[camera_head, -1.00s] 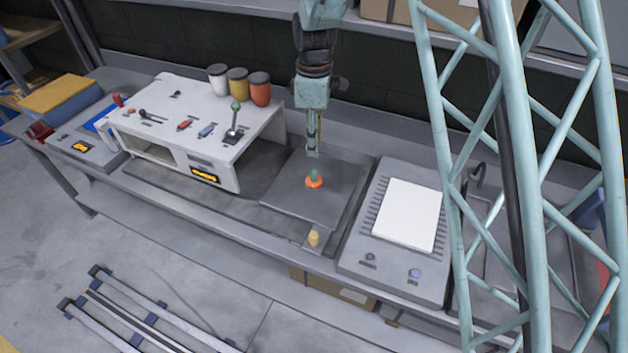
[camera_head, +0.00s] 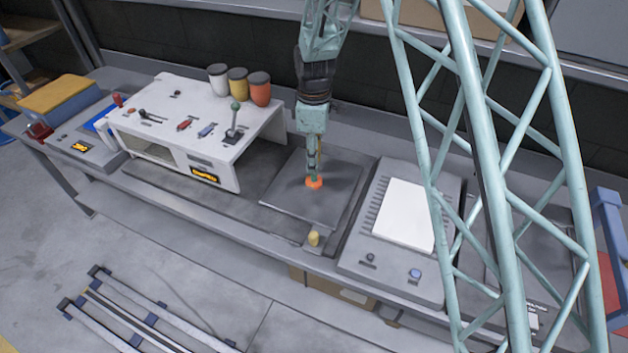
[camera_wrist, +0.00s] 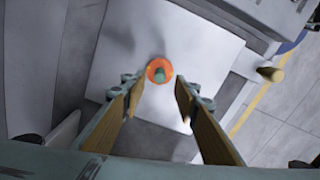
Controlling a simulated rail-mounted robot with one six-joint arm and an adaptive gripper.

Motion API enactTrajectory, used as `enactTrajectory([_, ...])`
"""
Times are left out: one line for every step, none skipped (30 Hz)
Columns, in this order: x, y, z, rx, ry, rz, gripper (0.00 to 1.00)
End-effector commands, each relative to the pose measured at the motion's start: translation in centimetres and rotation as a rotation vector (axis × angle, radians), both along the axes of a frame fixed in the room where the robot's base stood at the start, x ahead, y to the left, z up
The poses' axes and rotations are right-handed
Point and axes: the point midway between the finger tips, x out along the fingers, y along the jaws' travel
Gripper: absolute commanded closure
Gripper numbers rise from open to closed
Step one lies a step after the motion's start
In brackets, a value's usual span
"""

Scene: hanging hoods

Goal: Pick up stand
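The stand looks like a small orange disc with a green upright peg (camera_head: 314,182), and it sits on a flat grey plate (camera_head: 290,196) on the bench. It also shows in the wrist view (camera_wrist: 159,71), seen from above near the plate's middle. My gripper (camera_head: 315,168) points down right over it in the head view. In the wrist view my gripper (camera_wrist: 158,92) is open, with wood-coloured finger pads on either side and the stand between and just beyond the tips. I see no contact with the peg.
A white control panel box (camera_head: 190,120) with levers stands left of the plate. A grey device with a white top (camera_head: 404,214) stands right. A small yellow knob (camera_head: 313,238) is at the plate's front edge.

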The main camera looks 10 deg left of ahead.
Motion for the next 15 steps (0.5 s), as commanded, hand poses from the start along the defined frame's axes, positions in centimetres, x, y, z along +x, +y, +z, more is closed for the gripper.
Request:
enactTrajectory([0.0, 0.0, 0.0, 0.000, 0.000, 0.000, 0.72])
enactTrajectory([0.0, 0.0, 0.0, 0.000, 0.000, 0.000, 0.72])
enactTrajectory([0.0, 0.0, 0.0, 0.000, 0.000, 0.000, 0.72])
enactTrajectory([0.0, 0.0, -0.1, 0.000, 0.000, 0.000, 0.72])
enactTrajectory([0.0, 0.0, -0.1, 0.000, 0.000, 0.000, 0.72])
enactTrajectory([0.0, 0.0, -0.3, 0.000, 0.000, 0.000, 0.72])
enactTrajectory([0.0, 0.0, -0.4, 0.000, 0.000, 0.000, 0.72])
enactTrajectory([0.0, 0.0, -0.6, 0.000, 0.000, 0.000, 0.72])
enactTrajectory([0.0, 0.0, -0.8, 0.000, 0.000, 0.000, 0.72])
enactTrajectory([0.0, 0.0, -1.0, 0.000, 0.001, 0.000, 0.72])
enactTrajectory([0.0, 0.0, -1.3, 0.000, 0.001, 0.000, 0.72])
enactTrajectory([0.0, 0.0, -1.6, -0.001, 0.002, 0.000, 0.72])
enactTrajectory([0.0, 0.0, -1.9, -0.001, 0.002, 0.000, 0.72])
enactTrajectory([0.0, 0.0, -2.3, -0.001, 0.002, 0.000, 0.72])
enactTrajectory([0.0, 0.0, -2.7, -0.001, 0.002, 0.000, 0.72])
